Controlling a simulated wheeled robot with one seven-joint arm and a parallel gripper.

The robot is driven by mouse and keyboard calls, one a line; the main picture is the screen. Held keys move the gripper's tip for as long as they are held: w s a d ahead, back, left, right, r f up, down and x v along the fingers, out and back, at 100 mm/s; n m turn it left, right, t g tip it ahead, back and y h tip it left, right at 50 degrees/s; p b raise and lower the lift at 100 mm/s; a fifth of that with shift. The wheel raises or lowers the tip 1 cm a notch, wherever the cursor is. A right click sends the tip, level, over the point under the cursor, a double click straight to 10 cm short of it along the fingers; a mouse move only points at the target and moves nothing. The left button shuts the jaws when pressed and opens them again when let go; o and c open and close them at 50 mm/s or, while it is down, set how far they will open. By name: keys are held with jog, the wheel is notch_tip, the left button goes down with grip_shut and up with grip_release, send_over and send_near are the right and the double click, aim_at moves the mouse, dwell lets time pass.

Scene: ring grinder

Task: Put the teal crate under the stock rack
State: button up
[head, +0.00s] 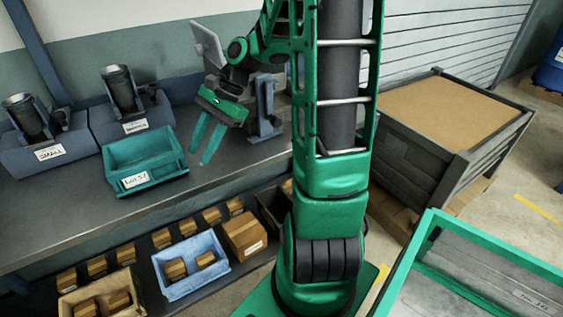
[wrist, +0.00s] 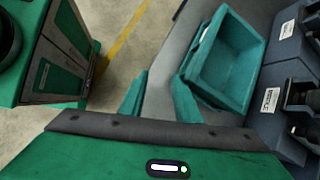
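The teal crate (head: 128,163) stands upright on the grey bench top and has a white label on its front. It looks empty. In the wrist view, the crate (wrist: 185,77) is right of the fingers. My gripper (head: 198,157) is open, with its two teal fingers apart and pointing down just right of the crate. In the wrist view, nothing is between the fingers of my gripper (wrist: 159,77). The right finger appears close to the crate's edge; I cannot tell whether they touch. I cannot tell for certain which structure is the stock rack.
Blue-grey holders with dark cylinders (head: 120,88) stand behind the crate. A lower shelf beneath the bench holds several small brown boxes (head: 162,239), a light blue bin (head: 188,292) and a larger carton (head: 243,236). A dark crate (head: 425,175) stands on the floor at right.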

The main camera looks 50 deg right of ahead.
jog(key=s+d+r+n+g+h, duration=0.1)
jog(key=s+d+n+h, duration=0.2)
jog(key=s, duration=0.8)
jog(key=s+d+r+n+g+h, duration=0.1)
jog(key=s+d+n+h, duration=0.2)
jog(key=s+n, duration=0.4)
jog(key=s+d, duration=0.1)
jog(key=s, duration=0.3)
jog(key=shift+s+r+h, duration=0.2)
jog(key=shift+s+h, duration=0.1)
jog(key=shift+s, duration=0.1)
